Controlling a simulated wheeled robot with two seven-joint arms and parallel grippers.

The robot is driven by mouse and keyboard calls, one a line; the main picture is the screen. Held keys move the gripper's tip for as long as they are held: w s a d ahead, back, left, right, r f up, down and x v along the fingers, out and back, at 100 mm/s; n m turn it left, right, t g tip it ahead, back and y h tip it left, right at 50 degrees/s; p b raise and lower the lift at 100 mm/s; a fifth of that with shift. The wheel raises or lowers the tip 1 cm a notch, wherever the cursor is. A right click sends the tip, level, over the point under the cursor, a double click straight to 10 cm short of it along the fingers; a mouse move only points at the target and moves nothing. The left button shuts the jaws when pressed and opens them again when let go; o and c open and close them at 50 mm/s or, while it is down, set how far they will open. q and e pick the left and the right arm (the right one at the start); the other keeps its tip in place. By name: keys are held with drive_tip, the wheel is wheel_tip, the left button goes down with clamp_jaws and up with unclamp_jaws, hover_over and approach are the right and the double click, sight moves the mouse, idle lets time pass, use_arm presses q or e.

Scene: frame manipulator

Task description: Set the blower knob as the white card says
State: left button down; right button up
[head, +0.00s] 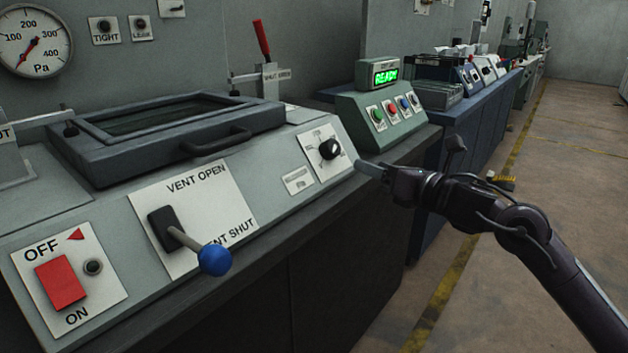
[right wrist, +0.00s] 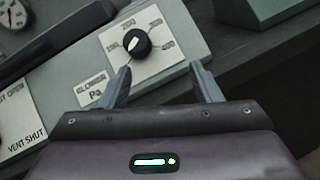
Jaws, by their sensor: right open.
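The blower knob (head: 329,149) is a round black knob on a white dial plate (head: 319,165) at the right end of the grey console. In the right wrist view the knob (right wrist: 137,43) has a white mark on its left side, roughly toward the 100; figures up to 400 run around it. A small white label (head: 298,181) lies beside the plate; in the wrist view it (right wrist: 95,91) seems to read BLOWER Pa. No card with a legible setting shows. My right gripper (head: 368,169) is open and empty, right of the knob and apart from it. My left gripper is not in view.
A vent lever with a blue ball (head: 214,259) sticks out left of the knob. A red OFF/ON switch (head: 61,284) is further left. A hinged lid (head: 170,130) lies behind. A green box with buttons (head: 385,115) stands beyond the console. A pressure gauge (head: 33,42) hangs at upper left.

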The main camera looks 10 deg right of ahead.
sight(336, 150)
drive_tip(key=w+a+n, duration=0.1)
drive_tip(key=w+a+r, duration=0.1)
drive_tip(key=w+a, duration=0.1)
drive_tip(key=w+a+r+n+y, duration=0.1)
drive_tip(key=a, duration=0.1)
drive_tip(key=shift+w+a+n, duration=0.25)
drive_tip(key=shift+w+n, duration=0.05)
drive_tip(key=shift+w, duration=0.05)
drive_tip(key=shift+w+a+f, duration=0.1)
drive_tip(key=shift+w+a, duration=0.15)
drive_tip(key=shift+w, duration=0.25)
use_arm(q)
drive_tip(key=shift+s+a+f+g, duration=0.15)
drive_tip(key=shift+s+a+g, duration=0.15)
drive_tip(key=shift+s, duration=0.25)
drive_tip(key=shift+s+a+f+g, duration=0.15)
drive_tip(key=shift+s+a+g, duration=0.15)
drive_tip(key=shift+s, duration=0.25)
